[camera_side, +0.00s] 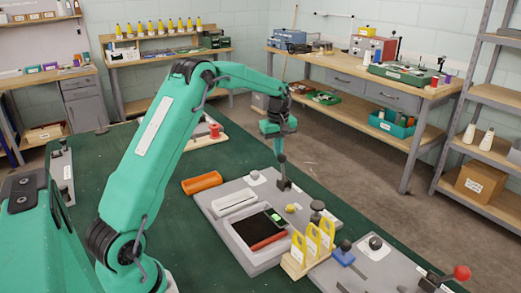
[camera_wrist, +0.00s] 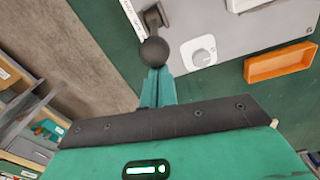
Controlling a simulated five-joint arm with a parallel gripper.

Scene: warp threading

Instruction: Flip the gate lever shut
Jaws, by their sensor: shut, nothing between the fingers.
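A lever with a dark ball knob (camera_side: 282,158) stands on a dark block (camera_side: 284,184) at the far edge of a grey panel (camera_side: 222,209). It looks close to upright in the side view. In the wrist view the ball knob (camera_wrist: 154,51) lies just beyond my fingertips, with its arm (camera_wrist: 153,18) running up behind it. My gripper (camera_side: 280,148) points down, directly above the knob. Its fingers (camera_wrist: 157,76) are shut and empty. They are at or very near the knob; I cannot tell whether they touch.
The panel also carries a white dial (camera_wrist: 198,52) and a dark tray with a red piece (camera_side: 267,242). An orange part (camera_side: 201,182) lies on the green mat beside it. Yellow pieces (camera_side: 313,241) stand in a wooden rack at the front. A red-knobbed lever (camera_side: 461,272) is at lower right.

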